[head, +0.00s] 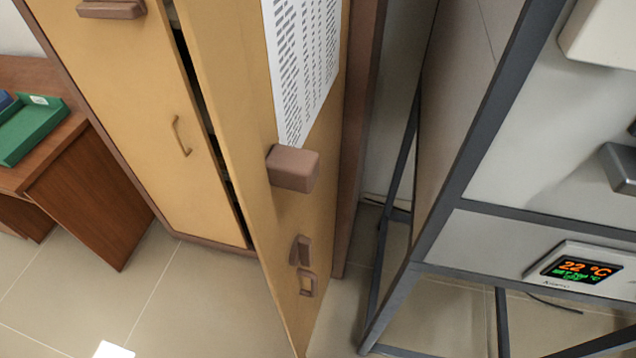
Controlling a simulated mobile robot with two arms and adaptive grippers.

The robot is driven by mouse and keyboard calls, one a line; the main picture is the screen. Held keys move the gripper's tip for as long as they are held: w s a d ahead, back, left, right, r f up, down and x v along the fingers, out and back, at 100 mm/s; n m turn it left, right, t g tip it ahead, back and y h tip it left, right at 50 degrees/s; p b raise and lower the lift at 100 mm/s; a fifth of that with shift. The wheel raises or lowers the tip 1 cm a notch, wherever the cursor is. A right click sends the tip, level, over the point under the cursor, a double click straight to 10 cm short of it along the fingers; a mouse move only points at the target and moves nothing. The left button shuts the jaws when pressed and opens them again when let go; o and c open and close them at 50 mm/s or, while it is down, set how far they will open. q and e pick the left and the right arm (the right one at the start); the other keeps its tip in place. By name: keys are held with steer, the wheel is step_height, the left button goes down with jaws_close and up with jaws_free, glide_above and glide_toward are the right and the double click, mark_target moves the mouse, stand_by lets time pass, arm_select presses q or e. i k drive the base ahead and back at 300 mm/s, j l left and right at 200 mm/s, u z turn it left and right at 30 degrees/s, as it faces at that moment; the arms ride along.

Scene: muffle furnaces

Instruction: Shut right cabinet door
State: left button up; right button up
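The right cabinet door (240,130) is a tan wooden panel, swung out toward me and seen nearly edge-on. A printed white sheet (300,60) is fixed on its face. A brown block handle (293,168) sticks out below the sheet, with smaller brown fittings (304,265) lower down. The left cabinet door (130,110) looks closed, with a thin handle (181,136). A dark gap shows between the two doors. Neither of my grippers is in view.
A dark metal frame with a grey furnace unit and a display (580,270) stands close on the right. A brown desk (90,190) with a green tray (30,128) is at the left. Tiled floor (190,300) is clear in front of the cabinet.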

mark_target(270, 74)
steer(key=k+l+u, duration=0.2)
steer(key=k+l, duration=0.7)
steer(key=k, duration=0.1)
